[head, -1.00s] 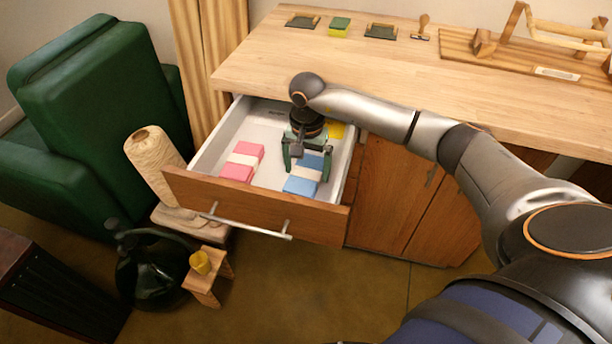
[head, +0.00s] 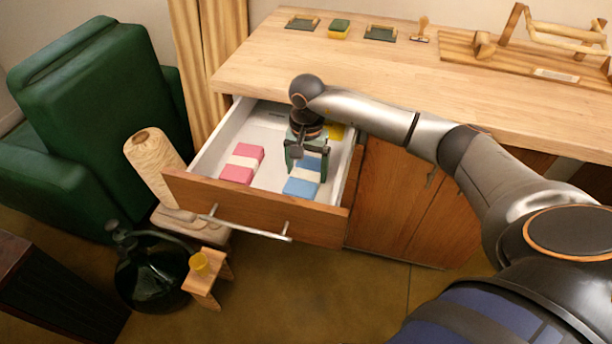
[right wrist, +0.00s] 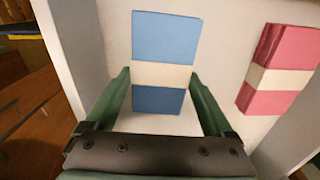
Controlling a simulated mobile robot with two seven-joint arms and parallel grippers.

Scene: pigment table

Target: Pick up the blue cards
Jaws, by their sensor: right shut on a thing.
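The blue cards (head: 301,187), a stack with a white band around its middle, lie in the open drawer (head: 255,207), right of the pink cards (head: 238,174). My right gripper (head: 307,172) points down over them, its green fingers on either side of the stack. In the right wrist view the gripper (right wrist: 160,73) has its fingertips at the band's two ends, shut on the blue cards (right wrist: 165,38). I cannot tell whether the stack is clear of the drawer floor. My left gripper is not in view.
The pink cards also show in the right wrist view (right wrist: 268,101). Yellow cards (head: 336,132) lie farther back in the drawer, partly hidden by my arm. The drawer walls stand close around the gripper, under the wooden worktop (head: 400,75). A green armchair (head: 95,130) stands at left.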

